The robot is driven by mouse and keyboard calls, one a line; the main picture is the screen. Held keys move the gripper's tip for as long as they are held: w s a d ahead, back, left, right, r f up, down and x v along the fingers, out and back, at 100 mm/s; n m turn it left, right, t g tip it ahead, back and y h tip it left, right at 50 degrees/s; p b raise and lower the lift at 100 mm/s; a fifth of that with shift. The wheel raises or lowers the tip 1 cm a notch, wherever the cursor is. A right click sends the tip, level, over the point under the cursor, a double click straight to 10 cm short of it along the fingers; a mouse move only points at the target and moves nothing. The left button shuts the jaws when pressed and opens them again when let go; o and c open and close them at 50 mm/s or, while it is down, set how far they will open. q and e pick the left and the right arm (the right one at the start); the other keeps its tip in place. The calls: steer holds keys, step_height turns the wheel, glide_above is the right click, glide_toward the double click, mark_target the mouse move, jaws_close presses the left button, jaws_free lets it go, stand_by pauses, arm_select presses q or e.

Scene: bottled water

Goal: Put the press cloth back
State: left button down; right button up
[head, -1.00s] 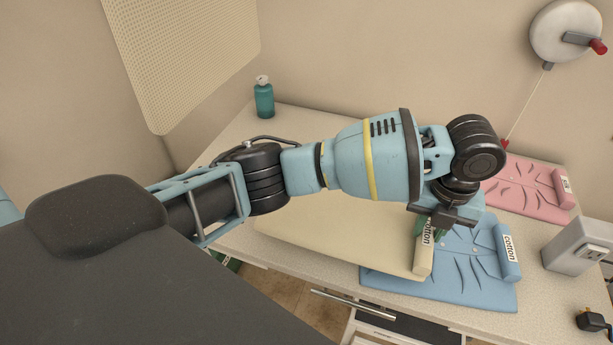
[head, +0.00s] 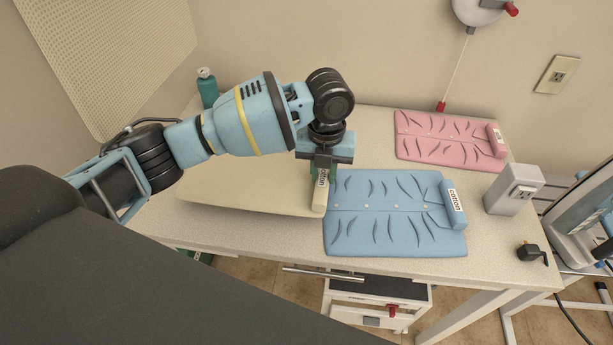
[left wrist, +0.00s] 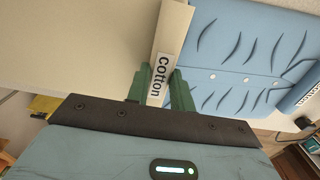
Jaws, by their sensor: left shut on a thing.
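The cream press cloth (head: 240,195) is a flat pale sheet with a stiff bar labelled "cotton" along its right end. My left gripper (head: 322,172) is shut on that bar from above. In the left wrist view the green fingers (left wrist: 160,88) sit on both sides of the bar, and the cream sheet (left wrist: 80,45) stretches off to the left. The sheet lies level over the table's left part, beside the blue piece; I cannot tell whether it touches the table. My left arm hides part of its far side. My right gripper is not in view.
A blue shirt-shaped piece (head: 385,215) labelled "cotton" lies right of the cream cloth, and a pink one (head: 445,138) lies behind it. A grey outlet box (head: 513,190) stands at the table's right. A teal bottle (head: 207,88) stands at the back left.

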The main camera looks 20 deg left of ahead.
mark_target(310, 179)
arm_select(q)
steer(key=shift+a, duration=0.9)
steer(key=shift+a+f, duration=0.15)
steer(key=shift+a, duration=0.05)
steer(key=f, duration=0.1)
steer(key=a+f, duration=0.1)
steer(key=f, duration=0.1)
steer(key=shift+f, duration=0.15)
steer(key=shift+w+f, duration=0.1)
steer(key=shift+f, duration=0.1)
steer(key=shift+f, duration=0.1)
steer(key=c, duration=1.2)
jaws_free()
